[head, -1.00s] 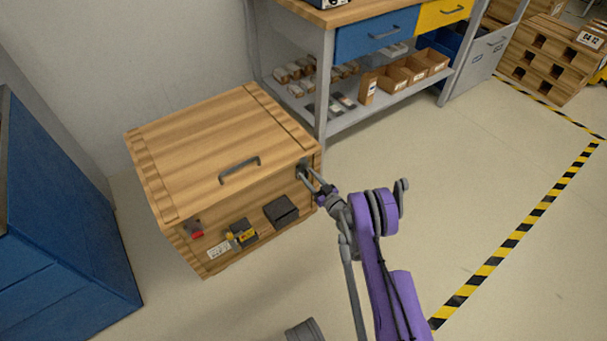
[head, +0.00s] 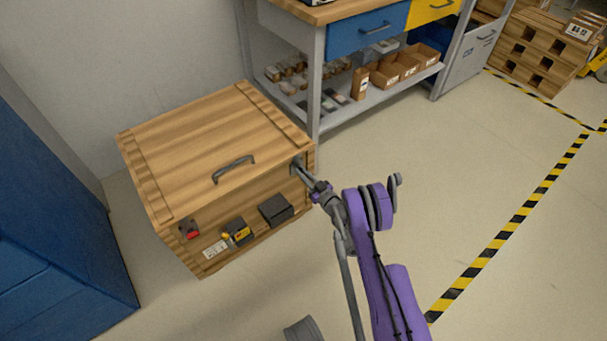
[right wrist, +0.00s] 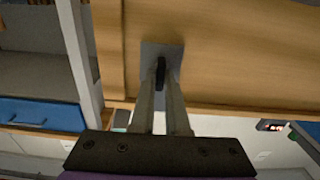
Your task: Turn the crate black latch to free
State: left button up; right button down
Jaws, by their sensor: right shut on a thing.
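The wooden crate (head: 205,150) stands on the floor with its lid down. The black latch (right wrist: 160,70) sits on a grey plate (right wrist: 176,52) on the crate's front, near the top right corner in the head view. My right gripper (head: 298,168) reaches this corner and hides most of the latch there. In the right wrist view its two fingers (right wrist: 161,85) are shut on the black latch, which lies lengthwise between them. A red-tipped dark latch (head: 190,230) is at the left of the crate's front. My left gripper is not in view.
The lid has a grey handle (head: 233,168). A dark box (head: 276,209) and a yellow-black device (head: 237,232) are on the crate's front. A blue cabinet (head: 60,240) stands left, a workbench (head: 322,90) behind. Floor (head: 440,190) on the right is clear.

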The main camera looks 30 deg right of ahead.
jog(key=shift+n, duration=0.3)
jog(key=shift+a+f+n, duration=0.1)
jog(key=shift+n, duration=3.7)
jog(key=shift+a+f+n, duration=0.1)
jog(key=shift+n, duration=3.7)
jog(key=c, duration=0.9)
grip_release()
jog(key=shift+s, duration=0.1)
